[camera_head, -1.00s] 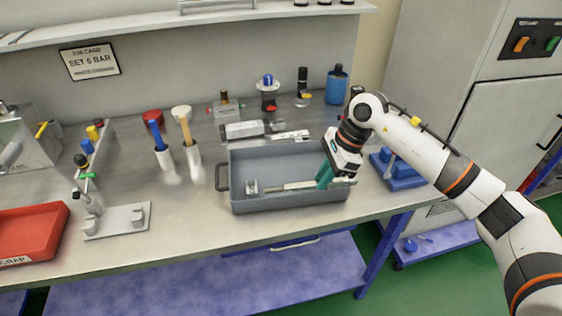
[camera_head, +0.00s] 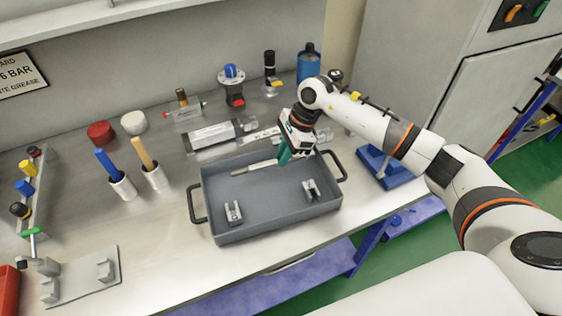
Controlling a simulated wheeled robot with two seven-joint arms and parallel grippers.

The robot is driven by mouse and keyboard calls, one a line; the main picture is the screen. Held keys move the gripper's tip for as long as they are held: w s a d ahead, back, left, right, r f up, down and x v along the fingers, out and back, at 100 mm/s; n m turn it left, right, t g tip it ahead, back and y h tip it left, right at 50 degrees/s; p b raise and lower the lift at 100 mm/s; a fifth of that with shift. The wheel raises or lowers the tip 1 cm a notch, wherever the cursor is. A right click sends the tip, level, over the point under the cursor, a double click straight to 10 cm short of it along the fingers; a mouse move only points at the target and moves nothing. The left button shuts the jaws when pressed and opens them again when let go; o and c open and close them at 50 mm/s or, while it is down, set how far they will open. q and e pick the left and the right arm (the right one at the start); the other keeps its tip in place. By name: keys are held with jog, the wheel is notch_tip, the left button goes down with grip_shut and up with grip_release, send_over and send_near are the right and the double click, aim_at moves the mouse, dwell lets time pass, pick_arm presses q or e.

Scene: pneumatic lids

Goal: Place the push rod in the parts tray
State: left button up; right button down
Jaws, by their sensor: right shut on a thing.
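The push rod (camera_head: 254,168) is a thin pale bar, held roughly level. My right gripper (camera_head: 284,157) has teal fingers and is shut on the rod near its right end. The rod shows against the back part of the grey parts tray (camera_head: 270,228); its height above the tray floor is hard to tell. Two small grey cradles stand in the tray, a left cradle (camera_head: 233,212) and a right cradle (camera_head: 310,190). The rod is apart from both. Its right end is hidden by the gripper. My left gripper is not in view.
Behind the tray lie a grey cylinder block (camera_head: 210,137) and a small labelled part. Left of it stand white cups with a blue-handled tool (camera_head: 107,164) and a wooden-handled tool (camera_head: 145,155). A blue block (camera_head: 383,168) is at the right.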

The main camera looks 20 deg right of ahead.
aim_at(283, 172)
jog(key=shift+w+f, duration=0.1)
jog(key=shift+f, duration=0.2)
notch_tip(283, 172, down, 4)
jog(key=shift+r+p, duration=0.25)
jog(key=shift+p, duration=0.35)
jog(key=shift+w+f, duration=0.1)
jog(key=shift+f, duration=0.05)
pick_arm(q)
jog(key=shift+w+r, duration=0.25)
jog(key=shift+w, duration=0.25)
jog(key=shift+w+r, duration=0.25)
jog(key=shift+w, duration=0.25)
pick_arm(e)
jog(key=c, duration=1.4)
grip_release()
jog(key=shift+o, duration=0.2)
jog(key=b+v, duration=0.3)
jog(key=v, duration=0.8)
jog(key=shift+r, duration=0.25)
jog(key=shift+d+r, duration=0.15)
jog(key=shift+r, duration=0.3)
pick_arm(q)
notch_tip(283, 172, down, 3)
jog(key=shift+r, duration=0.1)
